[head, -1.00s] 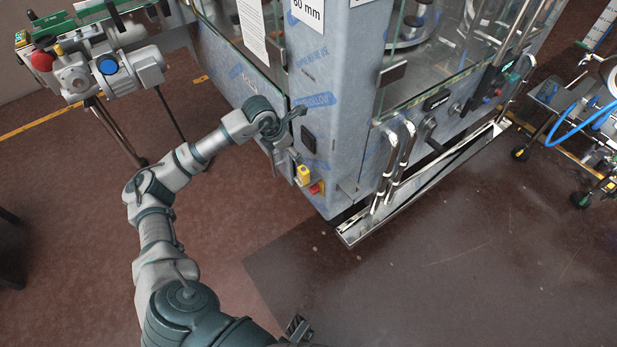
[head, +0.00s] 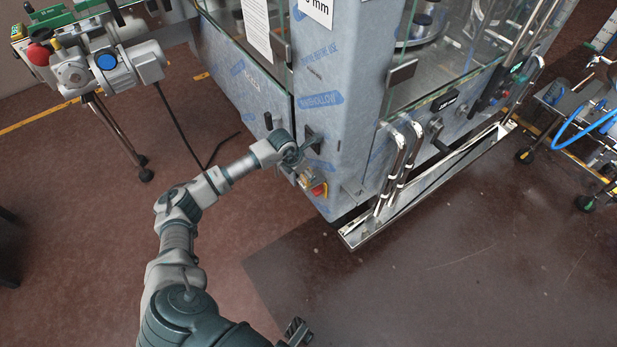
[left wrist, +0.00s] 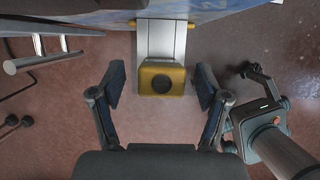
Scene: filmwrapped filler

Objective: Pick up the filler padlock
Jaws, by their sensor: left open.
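The padlock is a yellow block (left wrist: 163,78) with a dark round spot on its face. My left gripper (left wrist: 161,88) is open and holds nothing. In the head view, my left gripper (head: 307,158) is at the machine's near corner and mostly hides the padlock. A dark part at the bottom edge seems to be my right gripper (head: 297,331); its jaw state is unclear.
The film-wrapped machine (head: 345,120) fills the upper middle. A red and yellow switch (head: 319,189) is just beside my left gripper. Chrome bars (head: 402,160) project farther right. A motor unit (head: 110,68) stands at upper left, a wheeled cart (head: 585,110) at right. The lower-right floor is clear.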

